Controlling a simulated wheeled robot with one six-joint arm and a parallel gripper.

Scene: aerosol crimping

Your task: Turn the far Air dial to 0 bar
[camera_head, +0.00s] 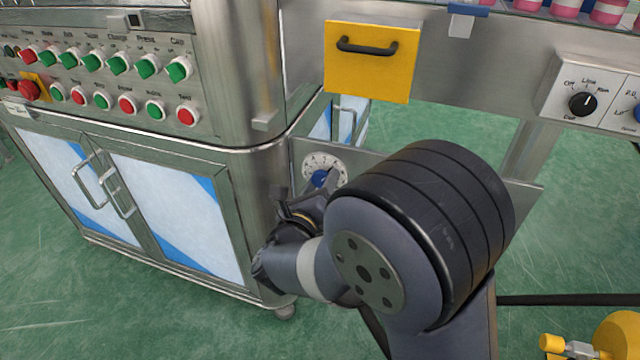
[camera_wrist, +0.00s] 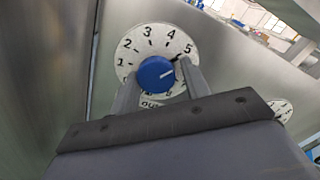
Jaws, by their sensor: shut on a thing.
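The Air dial has a white round face (camera_wrist: 135,52) with black numerals 1 to 5 readable in the wrist view. My gripper (camera_wrist: 158,86) is shut on the blue knob, one finger on each side. The fingers and gripper body cover the lower part of the face, so the 0 is not readable. In the head view the dial face (camera_head: 338,161) shows on a steel panel, partly hidden by my gripper (camera_head: 306,196).
A second white dial (camera_wrist: 281,108) shows partly at the right in the wrist view. In the head view, a yellow drawer front (camera_head: 367,75) is above the dial, a steel cabinet (camera_head: 180,205) with switches stands left, and a black selector knob (camera_head: 582,104) is right.

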